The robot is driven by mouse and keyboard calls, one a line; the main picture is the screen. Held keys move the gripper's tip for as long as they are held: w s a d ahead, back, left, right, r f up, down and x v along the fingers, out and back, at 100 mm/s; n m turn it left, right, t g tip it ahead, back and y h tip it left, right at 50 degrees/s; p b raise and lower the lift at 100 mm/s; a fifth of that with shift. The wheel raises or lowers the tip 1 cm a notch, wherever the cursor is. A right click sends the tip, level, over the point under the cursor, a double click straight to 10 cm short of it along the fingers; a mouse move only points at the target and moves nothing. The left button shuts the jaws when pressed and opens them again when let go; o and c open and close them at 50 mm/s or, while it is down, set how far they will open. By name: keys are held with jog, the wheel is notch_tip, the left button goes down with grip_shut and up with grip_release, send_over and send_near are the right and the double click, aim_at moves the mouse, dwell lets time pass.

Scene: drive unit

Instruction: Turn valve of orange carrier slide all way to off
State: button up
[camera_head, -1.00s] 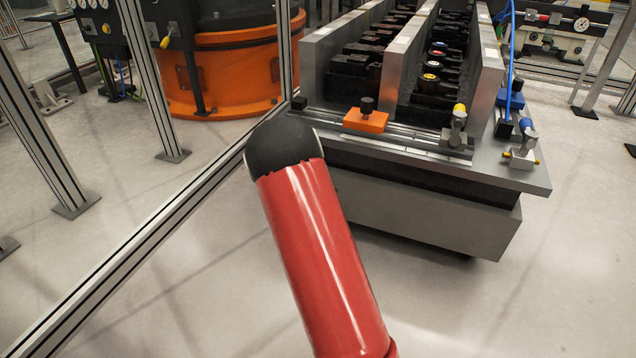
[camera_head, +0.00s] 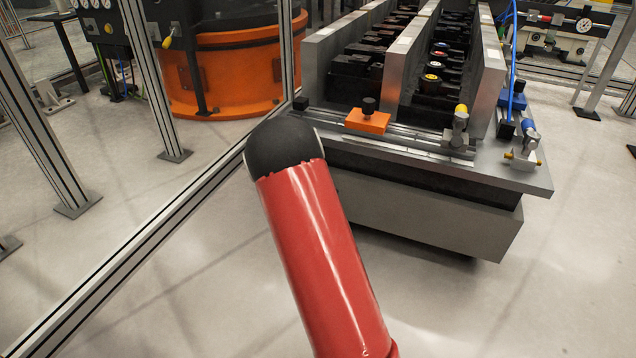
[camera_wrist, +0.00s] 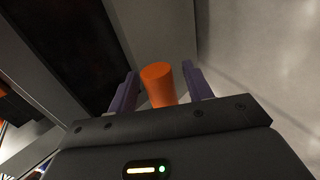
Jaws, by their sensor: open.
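The orange carrier slide (camera_head: 368,121) sits on the front rail of the grey machine bed in the head view, with a black knob (camera_head: 369,104) on top. In the wrist view, an orange cylinder (camera_wrist: 157,86) stands between the two purple-grey fingers of my gripper (camera_wrist: 160,76). The fingers are apart, one on each side of it, with a visible gap at least on the left. I cannot tell whether this cylinder is the valve or how far it is turned. My gripper does not show in the head view.
A yellow-topped fitting (camera_head: 459,118) and a blue-topped fitting (camera_head: 526,143) stand on the bed's front right. Metal fence posts (camera_head: 150,80) and an orange drum (camera_head: 240,75) are at the left. The floor (camera_head: 440,310) in front of the bed is clear.

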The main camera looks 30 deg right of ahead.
jog(key=v, duration=0.7)
jog(key=shift+r, duration=0.15)
jog(key=s+a+r+m+y, duration=0.2)
jog(key=s+a+r+m, duration=0.25)
jog(key=s+r, duration=0.55)
jog(key=s+a+r+m+y, duration=0.25)
jog(key=s+a+r, duration=0.35)
jog(key=s, duration=0.8)
jog(key=s+a+m+y, duration=0.1)
jog(key=s+a, duration=0.2)
jog(key=s, duration=0.3)
jog(key=s+a+y, duration=0.1)
jog(key=s+a, duration=0.3)
jog(key=s, duration=0.2)
notch_tip(320, 180, up, 13)
jog(key=p, duration=1.3)
jog(key=shift+s, duration=0.1)
